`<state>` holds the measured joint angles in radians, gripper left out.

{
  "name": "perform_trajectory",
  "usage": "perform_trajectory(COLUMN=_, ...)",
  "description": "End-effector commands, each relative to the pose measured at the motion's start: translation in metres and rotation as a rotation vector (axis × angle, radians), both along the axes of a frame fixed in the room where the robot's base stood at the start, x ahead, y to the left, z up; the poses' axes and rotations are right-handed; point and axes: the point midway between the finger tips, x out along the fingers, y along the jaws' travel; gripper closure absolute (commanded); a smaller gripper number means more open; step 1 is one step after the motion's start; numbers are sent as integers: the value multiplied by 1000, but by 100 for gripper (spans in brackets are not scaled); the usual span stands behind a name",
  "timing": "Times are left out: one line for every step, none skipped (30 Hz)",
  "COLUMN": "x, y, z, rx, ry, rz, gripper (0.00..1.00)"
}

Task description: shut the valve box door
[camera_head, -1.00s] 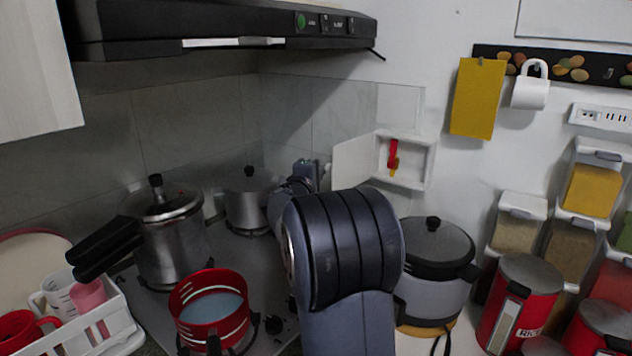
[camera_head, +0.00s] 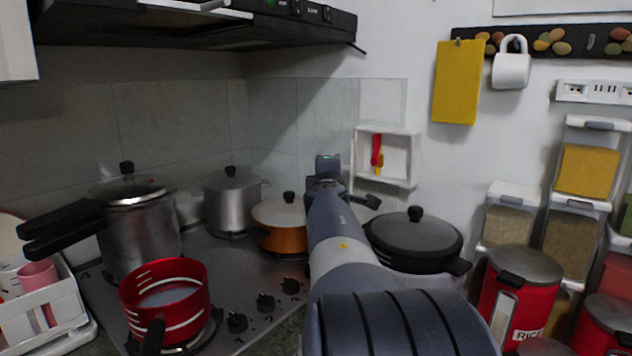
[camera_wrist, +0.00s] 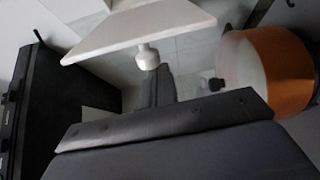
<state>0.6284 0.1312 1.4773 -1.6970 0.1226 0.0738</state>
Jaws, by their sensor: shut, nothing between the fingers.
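The white valve box (camera_head: 402,157) is on the wall right of the tiled corner, its front uncovered. A red valve handle (camera_head: 377,149) with a yellow part shows inside. The door does not show clearly in the head view; it may be edge-on at the box's left side. In the wrist view the white door panel (camera_wrist: 140,27) crosses the top, with a round knob (camera_wrist: 147,58) on its face. My gripper (camera_head: 326,185) is left of the box, its fingertips hidden there. In the wrist view it is shut and empty, with a dark finger close to the knob; contact is unclear.
An orange pot (camera_head: 280,238) and a steel pot (camera_head: 232,203) stand on the stove behind and left of my arm. A black lidded pan (camera_head: 413,240) is below the box. The range hood (camera_head: 200,22) overhangs the upper left.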

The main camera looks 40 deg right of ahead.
Motion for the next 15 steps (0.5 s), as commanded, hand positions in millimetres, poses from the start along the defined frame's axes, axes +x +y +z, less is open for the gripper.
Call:
perform_trajectory(x=-8, y=-6, z=-3, rx=2, ry=0, rz=18, gripper=100)
perform_trajectory(x=-12, y=-9, z=-3, rx=1, ry=0, rz=36, gripper=100)
perform_trajectory(x=-17, y=-11, z=-2, rx=1, ry=-1, rz=63, gripper=100)
perform_trajectory(x=-20, y=-13, z=-2, rx=0, ry=-1, rz=80, gripper=100)
perform_trajectory(x=-23, y=-15, z=-1, rx=0, ry=-2, rz=94, gripper=100)
perform_trajectory(x=-27, y=-17, z=0, rx=-1, ry=-2, rz=107, gripper=100)
perform_trajectory(x=-30, y=-19, z=1, rx=-2, ry=-2, rz=111, gripper=100)
perform_trajectory(x=-32, y=-21, z=1, rx=-1, ry=-2, rz=113, gripper=100)
perform_trajectory(x=-36, y=-24, z=1, rx=-1, ry=-2, rz=113, gripper=100)
perform_trajectory(x=-39, y=-27, z=2, rx=-1, ry=-2, rz=113, gripper=100)
perform_trajectory(x=-43, y=-30, z=2, rx=0, ry=-1, rz=113, gripper=100)
perform_trajectory(x=-47, y=-34, z=2, rx=1, ry=-2, rz=112, gripper=100)
perform_trajectory(x=-50, y=-37, z=2, rx=1, ry=-1, rz=113, gripper=100)
perform_trajectory(x=-53, y=-40, z=2, rx=0, ry=-1, rz=112, gripper=100)
perform_trajectory(x=-56, y=-44, z=2, rx=1, ry=-1, rz=113, gripper=100)
